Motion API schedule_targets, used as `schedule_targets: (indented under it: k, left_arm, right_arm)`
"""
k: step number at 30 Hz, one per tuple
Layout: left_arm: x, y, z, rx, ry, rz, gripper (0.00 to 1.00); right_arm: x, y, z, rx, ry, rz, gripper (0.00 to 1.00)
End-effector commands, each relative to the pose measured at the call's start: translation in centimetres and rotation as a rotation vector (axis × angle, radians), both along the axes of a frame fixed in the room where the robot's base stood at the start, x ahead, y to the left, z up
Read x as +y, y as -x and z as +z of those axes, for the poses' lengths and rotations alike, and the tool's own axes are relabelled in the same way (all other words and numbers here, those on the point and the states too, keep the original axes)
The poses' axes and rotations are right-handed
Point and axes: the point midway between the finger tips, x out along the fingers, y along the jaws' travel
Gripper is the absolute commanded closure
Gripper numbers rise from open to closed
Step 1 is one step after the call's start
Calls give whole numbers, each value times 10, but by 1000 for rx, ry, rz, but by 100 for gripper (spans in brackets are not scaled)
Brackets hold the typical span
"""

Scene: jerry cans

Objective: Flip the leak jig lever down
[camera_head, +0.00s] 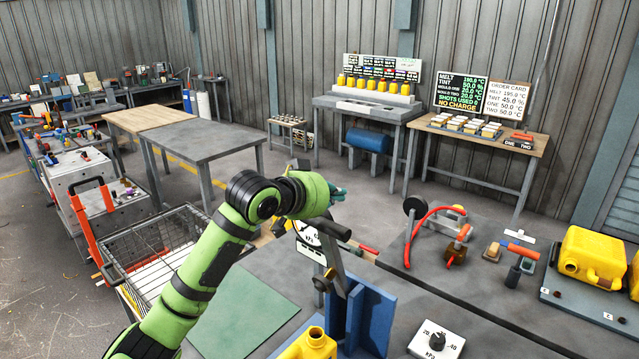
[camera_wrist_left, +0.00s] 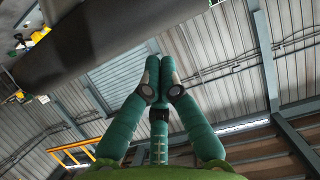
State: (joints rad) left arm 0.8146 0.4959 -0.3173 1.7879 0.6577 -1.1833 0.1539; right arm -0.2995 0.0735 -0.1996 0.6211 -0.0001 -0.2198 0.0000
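The blue leak jig (camera_head: 374,315) stands on the near bench. Its grey metal lever arm (camera_head: 338,268) points up, with a black handle (camera_head: 332,228) across its top. My left gripper (camera_head: 338,194) has teal fingers and is just above and behind the handle in the head view, holding nothing visible. In the left wrist view its fingertips (camera_wrist_left: 158,75) are together. A large dark bar (camera_wrist_left: 100,45), apparently the handle, crosses the upper left there, and I see no clear contact. A yellow jerry can (camera_head: 312,346) is at the jig's front, partly cut off. My right gripper is not in view.
A white kPa dial box (camera_head: 436,341) sits right of the jig. Red-hosed clamp gear (camera_head: 455,254) and yellow cans (camera_head: 592,257) stand further right on the bench. A green mat (camera_head: 245,312) lies left. A wire cart (camera_head: 165,245) stands beyond my left arm.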

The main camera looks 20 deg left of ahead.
Motion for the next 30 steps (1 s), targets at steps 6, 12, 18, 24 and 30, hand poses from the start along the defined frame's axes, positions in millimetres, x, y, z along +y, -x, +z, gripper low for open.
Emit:
schedule_targets:
  k: [6, 12, 18, 24, 30]
  left_arm:
    - [8, 22, -11, 3, 0, 0, 100]
    - [12, 32, -18, 1, 1, 0, 100]
    - [13, 34, -20, 0, 1, 0, 100]
    - [13, 34, -20, 0, 1, 0, 100]
    - [13, 36, -25, -28, 11, 0, 100]
  right_arm:
    - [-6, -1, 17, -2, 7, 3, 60]
    - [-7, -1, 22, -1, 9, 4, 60]
    - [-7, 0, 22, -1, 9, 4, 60]
    - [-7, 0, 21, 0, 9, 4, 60]
    - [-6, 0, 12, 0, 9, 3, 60]
